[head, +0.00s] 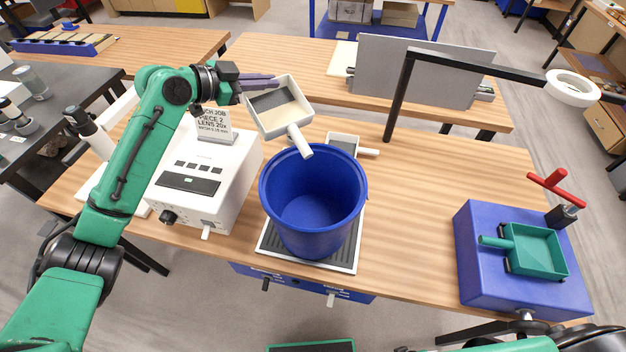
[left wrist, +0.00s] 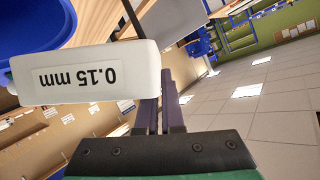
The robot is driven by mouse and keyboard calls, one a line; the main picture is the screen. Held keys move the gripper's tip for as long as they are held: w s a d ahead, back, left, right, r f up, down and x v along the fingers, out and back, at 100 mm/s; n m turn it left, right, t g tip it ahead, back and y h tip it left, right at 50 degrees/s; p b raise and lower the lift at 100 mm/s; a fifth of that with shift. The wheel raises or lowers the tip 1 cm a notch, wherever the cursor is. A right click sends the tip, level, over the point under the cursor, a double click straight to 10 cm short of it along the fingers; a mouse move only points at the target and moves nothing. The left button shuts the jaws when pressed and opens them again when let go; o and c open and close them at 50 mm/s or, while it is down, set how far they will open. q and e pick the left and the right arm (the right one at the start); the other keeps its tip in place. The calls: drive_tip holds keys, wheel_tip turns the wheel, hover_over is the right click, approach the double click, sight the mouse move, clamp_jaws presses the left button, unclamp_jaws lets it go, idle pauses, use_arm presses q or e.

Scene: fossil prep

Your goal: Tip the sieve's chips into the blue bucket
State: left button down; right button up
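My left gripper (head: 262,82) is shut on the wall of a white square sieve (head: 300,93) with a short handle. The sieve is held up, tilted, above the back of the blue bucket (head: 283,225), its handle pointing down over the rim. Its inside shows a grey area and a pale area; I cannot tell single chips. In the left wrist view, the sieve's side (left wrist: 120,65) bears an upside-down "0.15 mm" label beside the purple fingers (left wrist: 155,112). The bucket stands upright, and its visible inside looks empty. My right gripper is out of view.
The bucket stands on a ribbed tray (head: 345,265). A white machine with a sign (head: 215,128) stands left, another white sieve (head: 343,139) behind. A black post (head: 400,95) rises behind right. A blue machine (head: 475,275) holds a green sieve (head: 540,250). The tabletop between is clear.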

use_arm(q)
drive_tip(key=shift+r, duration=0.45)
drive_tip(key=shift+w+a+r, duration=0.1)
drive_tip(key=shift+r, duration=1.25)
drive_tip(key=shift+w+r, duration=0.1)
drive_tip(key=shift+r, duration=1.25)
wheel_tip(320, 180, up, 13)
drive_tip(key=shift+w+a+r, duration=0.15)
drive_tip(key=shift+w+r, duration=0.05)
drive_tip(key=shift+w, duration=0.1)
wheel_tip(320, 180, down, 8)
drive_tip(key=m+b, duration=0.1)
drive_tip(key=b, duration=0.6)
drive_tip(key=shift+s+t+b, duration=0.25)
drive_tip(key=shift+t+b, duration=0.05)
drive_tip(key=shift+b, duration=0.05)
idle(1.0)
drive_tip(key=shift+f, duration=0.1)
drive_tip(key=shift+m+t, duration=0.4)
drive_tip(key=shift+m, duration=0.2)
drive_tip(key=shift+s+d+f+b, duration=0.15)
drive_tip(key=shift+f+b, duration=0.55)
drive_tip(key=shift+b, duration=0.1)
drive_tip(key=shift+s+d+f+b, duration=0.1)
drive_tip(key=shift+f+b, duration=0.6)
drive_tip(key=shift+b, duration=0.15)
drive_tip(key=shift+s+d+f+b, duration=0.15)
drive_tip(key=shift+f+b, duration=0.55)
drive_tip(key=shift+b, duration=0.1)
